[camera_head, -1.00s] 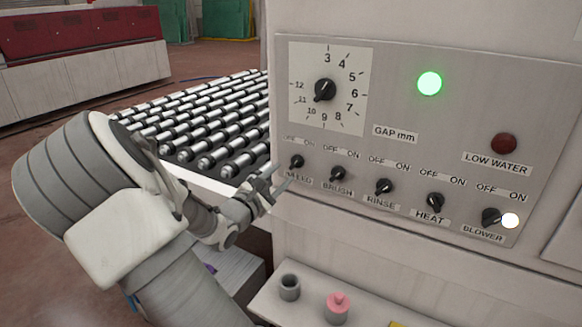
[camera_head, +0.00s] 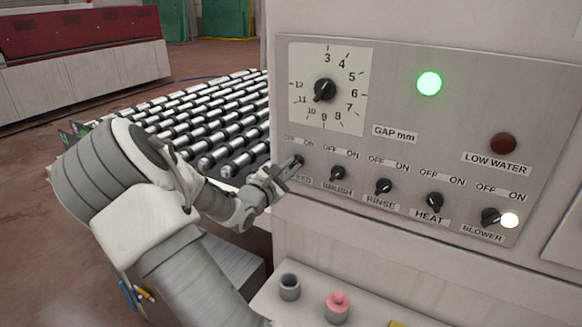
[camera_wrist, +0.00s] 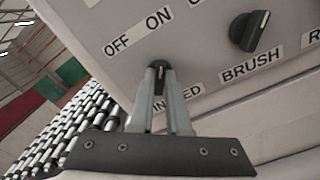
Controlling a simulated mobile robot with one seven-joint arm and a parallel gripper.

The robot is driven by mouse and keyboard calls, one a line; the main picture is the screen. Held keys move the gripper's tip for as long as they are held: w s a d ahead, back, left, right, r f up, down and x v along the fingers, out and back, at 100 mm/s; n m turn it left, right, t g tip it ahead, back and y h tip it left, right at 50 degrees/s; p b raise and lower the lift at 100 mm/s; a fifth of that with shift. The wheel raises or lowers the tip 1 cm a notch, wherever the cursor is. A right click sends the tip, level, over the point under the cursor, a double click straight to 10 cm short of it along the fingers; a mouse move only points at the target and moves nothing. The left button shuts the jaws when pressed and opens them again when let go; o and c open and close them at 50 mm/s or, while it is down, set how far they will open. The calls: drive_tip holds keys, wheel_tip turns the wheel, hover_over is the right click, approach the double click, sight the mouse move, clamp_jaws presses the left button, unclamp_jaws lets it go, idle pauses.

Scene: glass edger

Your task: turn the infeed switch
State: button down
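The infeed switch (camera_head: 299,160) is a small black rotary knob at the left end of the lower switch row, partly hidden by my gripper. My gripper (camera_head: 293,164) reaches it from the left and below. In the wrist view, the fingertips of my gripper (camera_wrist: 160,72) lie on either side of the dark infeed knob (camera_wrist: 158,74), with little visible gap, and appear shut on it. The OFF and ON labels (camera_wrist: 137,32) show above the knob. The fingers cover part of the INFEED label. The knob's exact pointing direction is hard to tell.
To the right are the brush (camera_head: 338,173), rinse (camera_head: 384,186), heat (camera_head: 435,201) and blower (camera_head: 490,216) switches. A gap dial (camera_head: 325,90) is above. A green lamp (camera_head: 429,84) is lit. The roller conveyor (camera_head: 215,125) lies left; a ledge below holds small cylindrical parts.

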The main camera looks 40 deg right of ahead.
drive_tip(key=shift+r+n+p, duration=0.1)
drive_tip(key=shift+n+p, duration=0.2)
drive_tip(key=n+p, duration=0.2)
drive_tip(key=shift+r+n, duration=0.15)
drive_tip(key=shift+n, duration=0.15)
drive_tip(key=shift+w+a+f+n+p, duration=0.1)
drive_tip(key=shift+w+n+p, duration=0.05)
drive_tip(key=shift+n+p, duration=2.35)
drive_tip(key=shift+w+a+f+n+p, duration=0.1)
drive_tip(key=shift+n+p, duration=2)
drive_tip(key=shift+n, duration=0.8)
drive_tip(key=c, duration=0.9)
unclamp_jaws()
